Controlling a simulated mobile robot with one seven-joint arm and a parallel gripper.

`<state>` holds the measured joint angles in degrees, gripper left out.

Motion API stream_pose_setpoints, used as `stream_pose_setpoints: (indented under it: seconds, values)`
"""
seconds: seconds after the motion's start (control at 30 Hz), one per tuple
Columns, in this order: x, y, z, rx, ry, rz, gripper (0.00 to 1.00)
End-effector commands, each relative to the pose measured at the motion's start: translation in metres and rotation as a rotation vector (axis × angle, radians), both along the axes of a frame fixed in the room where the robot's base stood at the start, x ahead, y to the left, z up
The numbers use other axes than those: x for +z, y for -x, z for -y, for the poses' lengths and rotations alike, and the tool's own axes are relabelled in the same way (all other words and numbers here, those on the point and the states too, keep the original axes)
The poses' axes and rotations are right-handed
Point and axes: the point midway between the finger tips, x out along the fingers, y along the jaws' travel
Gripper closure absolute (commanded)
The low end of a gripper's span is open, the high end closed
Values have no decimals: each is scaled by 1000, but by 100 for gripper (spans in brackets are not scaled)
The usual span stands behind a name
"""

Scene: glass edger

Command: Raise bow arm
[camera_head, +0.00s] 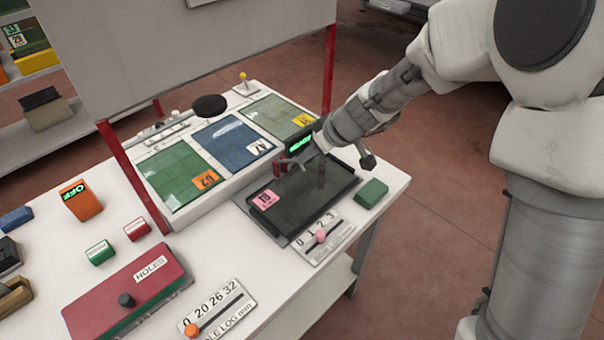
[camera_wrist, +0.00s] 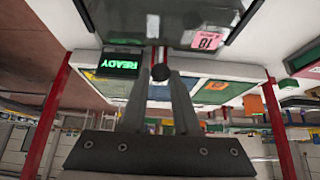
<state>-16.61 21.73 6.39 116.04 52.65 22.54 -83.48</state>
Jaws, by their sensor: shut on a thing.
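I take this knob to be part of the bow arm, but most of the arm is hidden by my fingers and wrist. A black display reading READY (camera_head: 299,145) stands right behind the gripper; it also shows in the wrist view (camera_wrist: 119,64).
Green and blue glass panels (camera_head: 232,142) lie behind the tray. A pink tag (camera_head: 264,199) marks the tray. A slider with a pink knob (camera_head: 320,236) and a green block (camera_head: 371,194) are near the front edge. Red posts (camera_head: 133,180) carry a grey panel above.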

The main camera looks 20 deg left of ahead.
Motion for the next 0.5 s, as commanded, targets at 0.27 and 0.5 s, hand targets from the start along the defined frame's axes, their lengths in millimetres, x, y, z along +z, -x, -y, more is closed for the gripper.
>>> stream_pose_setpoints:
  seconds: [0.27,0.5]
  values:
    - [15,-7,-12,1,-2,3,100]
    - [19,-10,-16,1,-2,3,100]
